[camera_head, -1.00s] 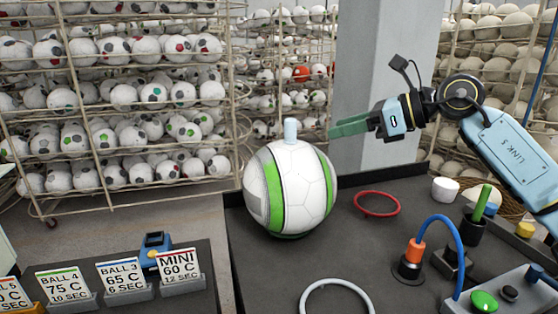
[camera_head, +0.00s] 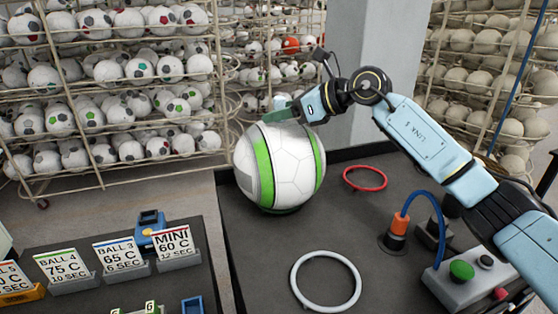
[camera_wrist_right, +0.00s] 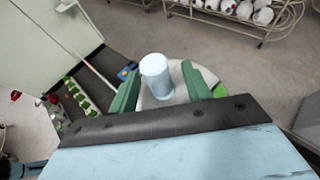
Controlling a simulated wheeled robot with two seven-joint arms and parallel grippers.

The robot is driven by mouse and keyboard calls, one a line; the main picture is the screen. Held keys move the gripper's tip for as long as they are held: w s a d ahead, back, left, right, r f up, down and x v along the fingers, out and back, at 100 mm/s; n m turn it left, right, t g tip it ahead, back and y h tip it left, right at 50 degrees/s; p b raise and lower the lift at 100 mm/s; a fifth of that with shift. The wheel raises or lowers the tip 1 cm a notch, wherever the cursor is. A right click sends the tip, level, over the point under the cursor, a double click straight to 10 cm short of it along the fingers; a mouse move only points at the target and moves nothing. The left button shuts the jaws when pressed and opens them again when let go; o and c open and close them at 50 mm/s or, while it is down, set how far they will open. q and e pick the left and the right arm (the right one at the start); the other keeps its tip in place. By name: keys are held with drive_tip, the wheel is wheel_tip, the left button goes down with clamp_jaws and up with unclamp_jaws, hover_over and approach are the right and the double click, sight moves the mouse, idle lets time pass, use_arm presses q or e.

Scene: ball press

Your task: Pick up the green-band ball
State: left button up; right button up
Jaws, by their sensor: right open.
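The green-band ball (camera_head: 292,172), white with green stripes, sits on the dark table. It is partly hidden in the right wrist view (camera_wrist_right: 220,91). A pale blue peg (camera_wrist_right: 155,76) stands on top of the ball; in the head view the gripper largely hides it. My right gripper (camera_head: 281,107) is at the top of the ball. Its green fingers are open on either side of the peg in the right wrist view (camera_wrist_right: 158,84), with the peg between them. I cannot tell whether either finger touches it. My left gripper is not in view.
A red ring (camera_head: 365,179) and a white ring (camera_head: 325,281) lie right of and in front of the ball. An orange-topped plug (camera_head: 400,225) with a blue hose and a button box (camera_head: 465,275) stand at right. Label cards (camera_head: 120,252) stand on the left table. Ball racks fill the back.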

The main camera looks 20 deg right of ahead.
drive_tip(key=shift+w+a+f, duration=0.1)
drive_tip(key=shift+w+a, duration=0.05)
drive_tip(key=shift+w, duration=0.05)
drive_tip(key=shift+c, duration=0.5)
clamp_jaws()
